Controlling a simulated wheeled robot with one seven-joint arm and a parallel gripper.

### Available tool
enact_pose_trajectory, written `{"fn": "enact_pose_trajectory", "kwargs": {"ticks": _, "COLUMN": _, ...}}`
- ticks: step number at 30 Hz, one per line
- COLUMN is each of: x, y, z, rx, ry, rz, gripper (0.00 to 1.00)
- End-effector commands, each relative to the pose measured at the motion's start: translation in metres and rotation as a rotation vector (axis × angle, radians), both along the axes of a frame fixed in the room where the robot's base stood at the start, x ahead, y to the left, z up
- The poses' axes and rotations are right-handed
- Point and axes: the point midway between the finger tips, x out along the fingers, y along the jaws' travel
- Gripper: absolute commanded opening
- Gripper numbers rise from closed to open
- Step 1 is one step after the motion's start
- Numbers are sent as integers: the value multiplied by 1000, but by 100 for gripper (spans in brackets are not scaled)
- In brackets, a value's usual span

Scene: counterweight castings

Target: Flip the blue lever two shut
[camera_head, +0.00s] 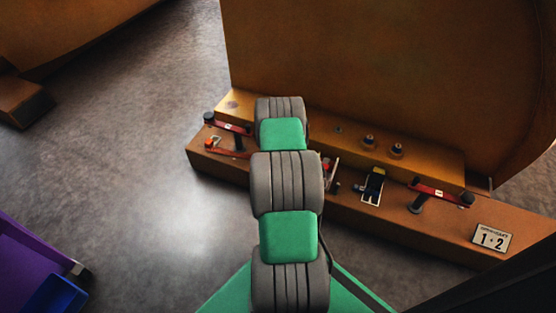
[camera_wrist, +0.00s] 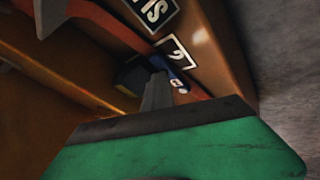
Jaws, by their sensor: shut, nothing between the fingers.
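In the wrist view, my gripper (camera_wrist: 157,80) is shut and empty, its grey fingers together. Its tips are close to a small blue part (camera_wrist: 181,86), which appears to be the blue lever, beside a plate marked 2 (camera_wrist: 174,52). The fingers partly cover that area, so I cannot tell whether they touch the blue part or what angle it has. In the head view, my arm hides the gripper and the blue lever.
The orange-brown casting base (camera_head: 350,213) carries a red lever at the left (camera_head: 229,127), another at the right (camera_head: 440,192), and a dark latch (camera_head: 373,185). A "1-2" plate (camera_head: 492,238) is on its right. A purple bin (camera_head: 30,265) stands at lower left. The left floor is open.

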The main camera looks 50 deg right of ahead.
Motion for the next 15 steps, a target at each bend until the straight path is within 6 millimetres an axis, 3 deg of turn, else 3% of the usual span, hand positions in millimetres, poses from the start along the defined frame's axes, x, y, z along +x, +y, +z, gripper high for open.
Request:
{"fn": "enact_pose_trajectory", "kwargs": {"ticks": 1, "x": 4, "y": -8, "z": 7, "rx": -18, "ry": -11, "rz": -6, "gripper": 0}}
{"fn": "enact_pose_trajectory", "kwargs": {"ticks": 9, "x": 3, "y": -10, "z": 9, "rx": -22, "ry": -12, "rz": -9, "gripper": 0}}
{"fn": "enact_pose_trajectory", "kwargs": {"ticks": 15, "x": -7, "y": 15, "z": 9, "rx": -12, "ry": -7, "rz": -1, "gripper": 0}}
